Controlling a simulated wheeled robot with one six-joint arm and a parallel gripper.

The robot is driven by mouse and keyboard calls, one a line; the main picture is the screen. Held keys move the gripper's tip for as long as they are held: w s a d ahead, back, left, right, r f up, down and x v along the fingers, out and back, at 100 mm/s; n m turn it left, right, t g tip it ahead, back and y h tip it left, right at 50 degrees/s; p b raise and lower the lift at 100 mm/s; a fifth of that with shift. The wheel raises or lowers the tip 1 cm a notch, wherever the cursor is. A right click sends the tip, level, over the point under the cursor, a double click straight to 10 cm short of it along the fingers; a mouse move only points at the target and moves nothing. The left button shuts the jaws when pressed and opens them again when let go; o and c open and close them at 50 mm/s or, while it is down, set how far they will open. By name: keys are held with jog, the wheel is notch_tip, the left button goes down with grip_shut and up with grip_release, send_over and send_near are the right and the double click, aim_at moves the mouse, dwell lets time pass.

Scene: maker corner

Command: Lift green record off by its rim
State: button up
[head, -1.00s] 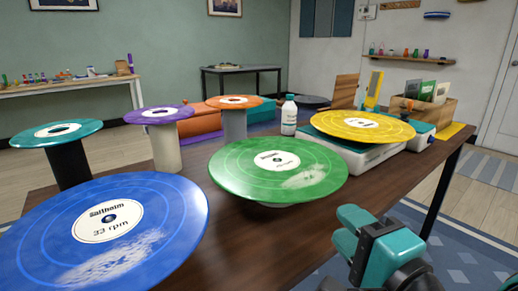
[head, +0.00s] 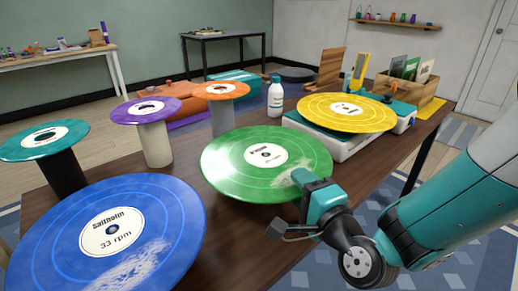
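The green record (head: 232,172), with a white label, lies roughly flat in the middle of the head view, above the dark wooden table (head: 262,262). What bears it is hidden beneath the disc. A pale worn patch marks its right side. My gripper (head: 297,205) is at the record's near right rim, and its teal part overlaps that rim in the picture. I cannot tell whether it touches the record. The fingertips are partly hidden, so their opening is unclear.
A large blue record (head: 60,225) is at front left. Teal (head: 25,143), purple (head: 125,110) and orange (head: 230,90) discs top stands behind. A yellow record (head: 318,108) lies on a white turntable (head: 335,145) at right. A white bottle (head: 275,98) stands behind the green record.

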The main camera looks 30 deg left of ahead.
grip_shut()
jog(key=shift+r, duration=0.1)
